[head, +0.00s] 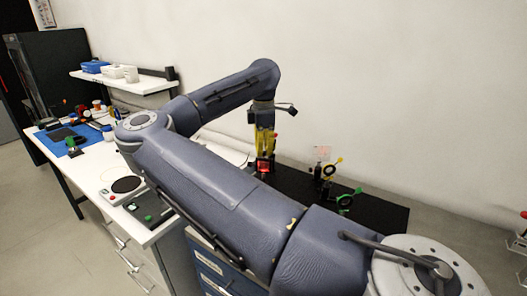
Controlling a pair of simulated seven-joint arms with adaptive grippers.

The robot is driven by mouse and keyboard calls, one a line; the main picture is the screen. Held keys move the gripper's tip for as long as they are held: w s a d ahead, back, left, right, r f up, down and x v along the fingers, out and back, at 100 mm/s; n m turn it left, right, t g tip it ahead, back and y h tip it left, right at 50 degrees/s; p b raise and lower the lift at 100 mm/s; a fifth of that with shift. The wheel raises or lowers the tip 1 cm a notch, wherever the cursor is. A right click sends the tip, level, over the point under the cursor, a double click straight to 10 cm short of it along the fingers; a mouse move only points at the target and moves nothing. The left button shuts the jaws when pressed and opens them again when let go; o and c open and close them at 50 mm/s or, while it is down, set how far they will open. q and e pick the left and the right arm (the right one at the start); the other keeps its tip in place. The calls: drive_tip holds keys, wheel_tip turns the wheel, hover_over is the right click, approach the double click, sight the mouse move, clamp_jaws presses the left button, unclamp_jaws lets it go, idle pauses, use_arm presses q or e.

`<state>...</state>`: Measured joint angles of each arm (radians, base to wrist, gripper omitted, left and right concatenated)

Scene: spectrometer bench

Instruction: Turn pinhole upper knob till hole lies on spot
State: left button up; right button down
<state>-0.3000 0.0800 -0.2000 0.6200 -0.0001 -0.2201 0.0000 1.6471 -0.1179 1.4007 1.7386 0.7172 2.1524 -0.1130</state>
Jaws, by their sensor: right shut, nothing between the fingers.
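My right gripper (264,150) points straight down over the black optics board (375,211), with its yellow fingers shut and empty. A small red part (264,166) shows right at the fingertips; I cannot tell whether they touch it or whether it belongs to the pinhole mount. To the right of the gripper stand a mount with a yellow knob or disc (338,160) and a mount with a green ring (345,201). The pinhole, its upper knob and the light spot are too small or hidden to make out. My left gripper is out of view.
My right arm crosses the bench and hides much of it. A scale with a dark round pan (126,184) stands at the left. A blue mat (72,139) with small parts lies farther back. A white shelf (143,83) holds containers. A plain wall stands behind the board.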

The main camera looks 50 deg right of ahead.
drive_tip(key=shift+n, duration=0.4)
drive_tip(key=c, duration=1.4)
unclamp_jaws()
drive_tip(key=shift+o, duration=0.2)
wheel_tip(320, 180, up, 12)
drive_tip(key=shift+r, duration=0.1)
